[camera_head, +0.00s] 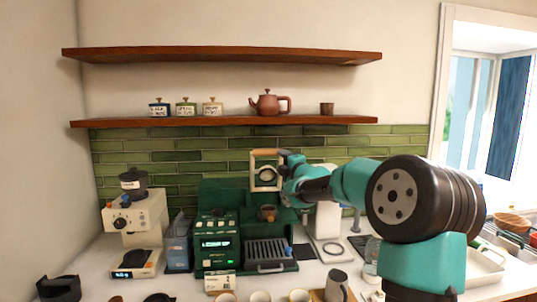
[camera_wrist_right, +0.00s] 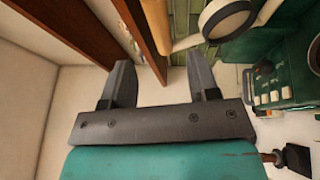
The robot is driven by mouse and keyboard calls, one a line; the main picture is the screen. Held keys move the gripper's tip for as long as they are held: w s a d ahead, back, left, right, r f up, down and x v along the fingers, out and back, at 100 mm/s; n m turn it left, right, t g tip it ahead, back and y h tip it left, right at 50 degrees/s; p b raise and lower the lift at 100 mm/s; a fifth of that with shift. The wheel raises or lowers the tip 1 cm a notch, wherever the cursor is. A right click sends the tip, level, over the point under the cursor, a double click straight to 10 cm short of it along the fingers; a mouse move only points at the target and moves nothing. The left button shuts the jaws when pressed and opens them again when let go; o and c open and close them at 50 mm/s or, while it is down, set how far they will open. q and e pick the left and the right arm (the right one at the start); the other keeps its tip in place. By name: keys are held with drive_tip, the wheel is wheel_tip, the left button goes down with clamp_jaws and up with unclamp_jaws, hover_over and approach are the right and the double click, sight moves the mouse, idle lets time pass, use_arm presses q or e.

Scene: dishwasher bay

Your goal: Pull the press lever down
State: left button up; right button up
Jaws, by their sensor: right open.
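The press lever is a pale frame (camera_head: 254,176) with a light wooden handle bar (camera_head: 265,152) across its top, standing up above the green coffee machine (camera_head: 216,275). In the right wrist view the wooden bar (camera_wrist_right: 153,42) and a pale arm (camera_wrist_right: 187,43) of the lever lie beyond the fingers. My right gripper (camera_head: 285,158) is at the right end of the bar. In the wrist view my right gripper (camera_wrist_right: 160,75) has its fingers wide apart with nothing between their tips. I cannot tell if a finger touches the bar. My left gripper is not in view.
Two wooden shelves (camera_head: 225,121) run along the wall; the lower one is above the lever and holds jars and a teapot (camera_head: 268,103). A grinder (camera_head: 137,222) stands left of the machine. Several cups and a steel jug (camera_head: 336,287) stand in front.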

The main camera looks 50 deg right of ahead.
sight(270, 154)
drive_tip(key=x, duration=1)
drive_tip(key=shift+c, duration=0.4)
clamp_jaws()
